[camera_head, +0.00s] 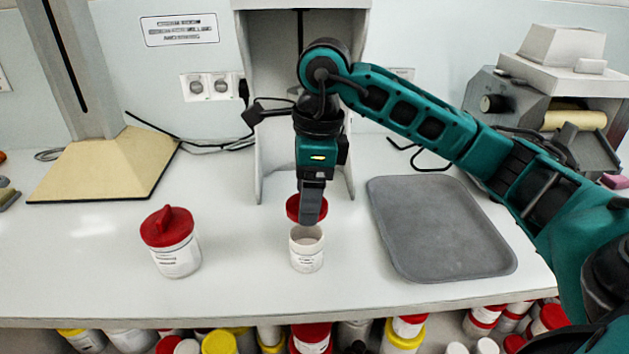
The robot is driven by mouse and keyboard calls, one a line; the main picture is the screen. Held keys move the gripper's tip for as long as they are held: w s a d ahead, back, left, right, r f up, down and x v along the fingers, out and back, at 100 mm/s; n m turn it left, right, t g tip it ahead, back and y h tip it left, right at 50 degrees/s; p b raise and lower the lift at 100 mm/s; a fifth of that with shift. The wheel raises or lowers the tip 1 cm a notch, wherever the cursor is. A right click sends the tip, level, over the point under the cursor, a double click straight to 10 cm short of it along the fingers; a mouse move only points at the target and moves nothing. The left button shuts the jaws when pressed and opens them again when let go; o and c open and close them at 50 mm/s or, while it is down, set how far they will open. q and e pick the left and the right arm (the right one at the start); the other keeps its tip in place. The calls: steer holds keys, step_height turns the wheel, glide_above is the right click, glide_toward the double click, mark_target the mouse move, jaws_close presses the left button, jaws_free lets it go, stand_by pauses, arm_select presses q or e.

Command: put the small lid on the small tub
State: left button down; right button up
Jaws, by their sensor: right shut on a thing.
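The small white tub (307,256) stands open on the bench, its rim and pale inside showing. My right gripper (311,205) points down just above and behind the tub's mouth. It is shut on the small red lid (293,208), which it holds over the far side of the tub, apart from the rim as far as I can tell. The gripper hides part of the lid. My left gripper is not in view.
A larger tub (177,260) with a red knobbed lid stands to the left. A grey tray (440,228) lies to the right. A roller machine (560,110) stands at the back right. Many lidded tubs sit below the bench's front edge. Bench space around the small tub is clear.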

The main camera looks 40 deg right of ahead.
steer(key=shift+f, duration=0.3)
steer(key=shift+f+b, duration=1.25)
steer(key=shift+f, duration=0.15)
steer(key=shift+f+b, duration=0.55)
steer(key=shift+f, duration=0.05)
steer(key=shift+f+b, duration=0.3)
steer(key=shift+b, duration=0.15)
steer(key=shift+f+b, duration=0.35)
steer(key=shift+b, duration=0.05)
stand_by(0.9)
